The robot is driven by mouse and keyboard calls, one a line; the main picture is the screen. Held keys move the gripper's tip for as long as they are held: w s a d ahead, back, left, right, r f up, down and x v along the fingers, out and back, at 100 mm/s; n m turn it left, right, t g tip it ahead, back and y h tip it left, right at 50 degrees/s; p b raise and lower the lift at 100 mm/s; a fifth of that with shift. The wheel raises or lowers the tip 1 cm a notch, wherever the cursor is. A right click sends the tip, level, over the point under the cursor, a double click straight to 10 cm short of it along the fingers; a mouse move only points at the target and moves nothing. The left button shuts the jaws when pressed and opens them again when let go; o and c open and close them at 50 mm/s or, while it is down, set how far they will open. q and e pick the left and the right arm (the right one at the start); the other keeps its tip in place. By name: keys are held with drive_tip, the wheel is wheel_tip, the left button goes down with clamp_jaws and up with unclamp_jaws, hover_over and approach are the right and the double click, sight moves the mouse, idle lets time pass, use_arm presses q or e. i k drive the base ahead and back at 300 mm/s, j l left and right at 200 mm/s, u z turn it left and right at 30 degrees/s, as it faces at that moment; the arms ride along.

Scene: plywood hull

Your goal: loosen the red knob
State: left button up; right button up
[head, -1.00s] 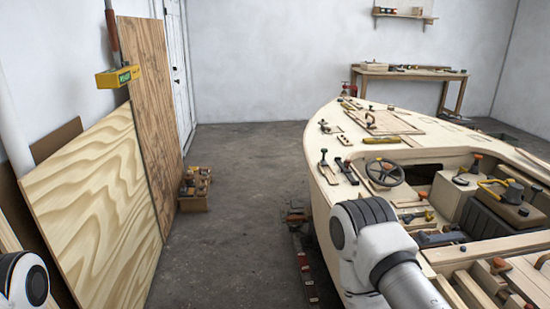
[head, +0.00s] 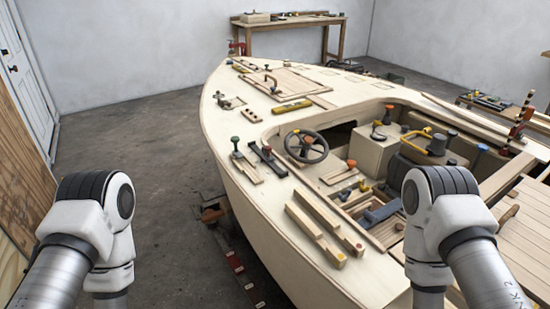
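Several knobs show on the pale plywood boat hull (head: 330,95), and I cannot tell for sure which one is the red knob. A small orange-red knob (head: 351,163) stands near the cockpit edge, right of the steering wheel (head: 306,147). Another orange-red knob (head: 389,107) stands farther back on a wooden box. A small red piece (head: 360,248) shows at the end of a wooden block on the near side deck. My two arms come in from the lower left and lower right. Neither gripper is in view.
A yellow-handled tool (head: 292,105) lies farther forward. A workbench (head: 288,24) stands at the back wall. The grey floor (head: 150,130) left of the hull is open.

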sight(268, 149)
drive_tip(key=j+z, duration=0.1)
drive_tip(key=z, duration=0.65)
drive_tip(key=i+j+z, duration=0.15)
drive_tip(key=j+z, duration=0.2)
drive_tip(key=j, duration=0.2)
drive_tip(key=j+z, duration=0.35)
drive_tip(key=j, duration=0.25)
drive_tip(key=j+z, duration=0.35)
drive_tip(key=j, duration=0.3)
